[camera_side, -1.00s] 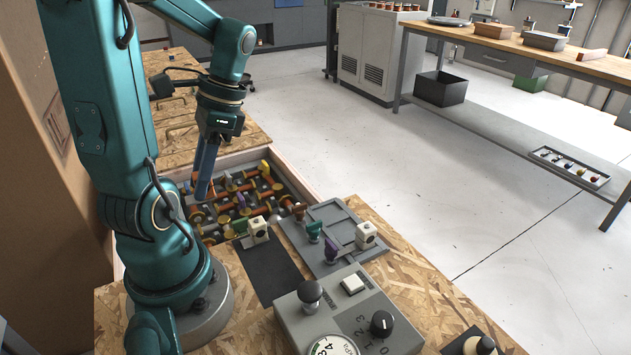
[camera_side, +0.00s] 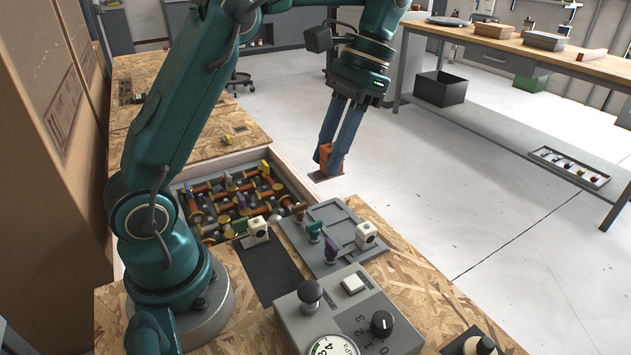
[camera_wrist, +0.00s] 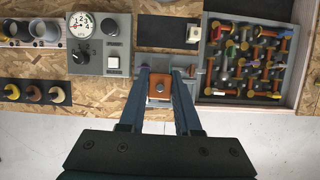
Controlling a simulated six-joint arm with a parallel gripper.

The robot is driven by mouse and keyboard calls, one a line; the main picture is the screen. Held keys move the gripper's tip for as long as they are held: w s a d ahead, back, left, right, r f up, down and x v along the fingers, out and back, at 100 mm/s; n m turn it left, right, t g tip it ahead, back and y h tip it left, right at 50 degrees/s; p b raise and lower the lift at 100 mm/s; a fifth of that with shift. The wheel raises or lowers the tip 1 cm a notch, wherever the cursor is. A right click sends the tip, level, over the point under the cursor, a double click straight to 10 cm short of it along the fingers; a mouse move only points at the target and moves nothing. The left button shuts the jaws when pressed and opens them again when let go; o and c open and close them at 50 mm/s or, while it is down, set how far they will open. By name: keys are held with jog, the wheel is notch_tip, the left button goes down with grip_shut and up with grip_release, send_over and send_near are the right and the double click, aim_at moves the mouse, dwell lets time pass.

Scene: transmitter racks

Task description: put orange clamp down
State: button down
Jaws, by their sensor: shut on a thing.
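My gripper (camera_side: 335,150) is shut on the orange clamp (camera_side: 324,154) and holds it in the air, above and behind the grey tray (camera_side: 291,232) in the side view. A flat dark piece shows below the clamp's orange body. In the wrist view the orange clamp (camera_wrist: 159,89) sits between my two blue fingers, with a grey round knob on its face. A teal clamp (camera_side: 314,231) and a purple clamp (camera_side: 331,249) stand on the grey tray, with a white block (camera_side: 366,235) beside them.
A bin (camera_side: 178,188) full of mixed clamps lies left of the tray. A control box (camera_side: 350,312) with a gauge, knobs and a button stands in front. Another white block (camera_side: 258,230) stands near the bin.

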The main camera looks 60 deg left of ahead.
jog(key=shift+w+d+f+n, duration=0.15)
jog(key=shift+n, duration=0.45)
jog(key=s+d+f+n, duration=0.1)
jog(key=d+f, duration=0.2)
jog(key=d, duration=0.9)
jog(key=s+d+f, duration=0.2)
jog(key=s+d, duration=0.2)
jog(key=d, duration=0.1)
jog(key=s+d+f+m, duration=0.1)
jog(key=s+d+f, duration=0.2)
jog(key=s+d, duration=0.2)
jog(key=s+d+f+m, duration=0.1)
jog(key=s+d+f, duration=0.2)
jog(key=s+d, duration=0.2)
jog(key=shift+s+d+f, duration=0.1)
jog(key=shift+d+f, duration=0.15)
jog(key=shift+d, duration=0.8)
jog(key=shift+f, duration=2.05)
jog(key=shift+f, duration=0.1)
jog(key=c, duration=0.6)
grip_release()
